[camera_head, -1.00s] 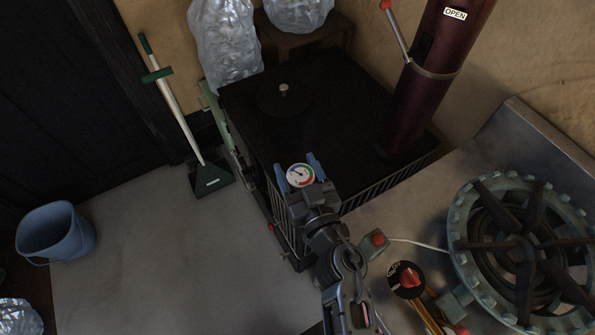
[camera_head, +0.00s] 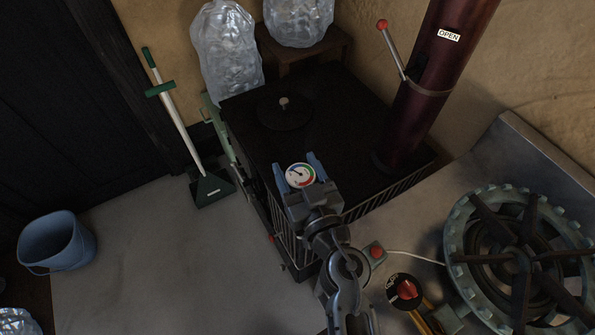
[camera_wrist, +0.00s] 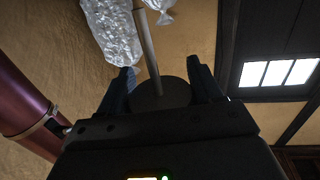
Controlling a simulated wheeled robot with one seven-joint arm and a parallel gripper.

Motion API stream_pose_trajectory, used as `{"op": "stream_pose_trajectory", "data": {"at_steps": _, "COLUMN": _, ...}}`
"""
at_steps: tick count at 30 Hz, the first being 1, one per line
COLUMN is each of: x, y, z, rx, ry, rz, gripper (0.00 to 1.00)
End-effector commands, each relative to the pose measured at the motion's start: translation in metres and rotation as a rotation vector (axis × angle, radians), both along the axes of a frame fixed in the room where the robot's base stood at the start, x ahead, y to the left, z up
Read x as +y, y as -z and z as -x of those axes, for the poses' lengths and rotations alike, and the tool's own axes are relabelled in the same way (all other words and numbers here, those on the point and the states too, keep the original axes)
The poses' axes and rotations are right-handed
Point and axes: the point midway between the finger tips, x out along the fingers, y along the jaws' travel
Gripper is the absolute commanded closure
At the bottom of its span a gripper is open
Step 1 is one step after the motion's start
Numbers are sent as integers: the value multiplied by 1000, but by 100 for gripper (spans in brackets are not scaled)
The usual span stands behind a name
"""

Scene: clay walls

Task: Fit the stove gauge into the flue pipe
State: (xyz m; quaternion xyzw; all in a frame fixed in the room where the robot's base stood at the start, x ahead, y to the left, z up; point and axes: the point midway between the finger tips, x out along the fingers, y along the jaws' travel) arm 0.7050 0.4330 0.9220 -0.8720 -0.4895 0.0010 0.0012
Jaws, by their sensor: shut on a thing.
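The stove gauge (camera_head: 300,175) is a small round dial with a coloured face. My gripper (camera_head: 296,172) is shut on it, with its blue fingers on either side, above the near edge of the black stove. In the wrist view the gauge (camera_wrist: 160,95) shows as a dark disc with a long grey stem pointing away between the fingers (camera_wrist: 160,88). The flue pipe (camera_head: 428,85) is dark red and rises from the stove top at the right, apart from the gauge. It also shows at the left of the wrist view (camera_wrist: 22,98). Its gauge hole is not visible.
The black stove (camera_head: 330,125) has a round lid with a knob (camera_head: 284,103). A red-tipped lever (camera_head: 391,48) sticks out from the pipe. A gas burner (camera_head: 520,255) stands at right. A shovel (camera_head: 178,120), blue bucket (camera_head: 57,241) and clear bags (camera_head: 226,48) are at left and behind.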

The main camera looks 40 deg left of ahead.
Motion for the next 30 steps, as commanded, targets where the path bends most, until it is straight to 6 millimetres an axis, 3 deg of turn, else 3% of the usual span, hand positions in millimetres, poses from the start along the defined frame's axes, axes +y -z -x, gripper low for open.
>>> {"op": "stream_pose_trajectory", "data": {"at_steps": 30, "x": 0, "y": -47, "z": 0, "rx": -1, "ry": 0, "rz": -2, "gripper": 67}}
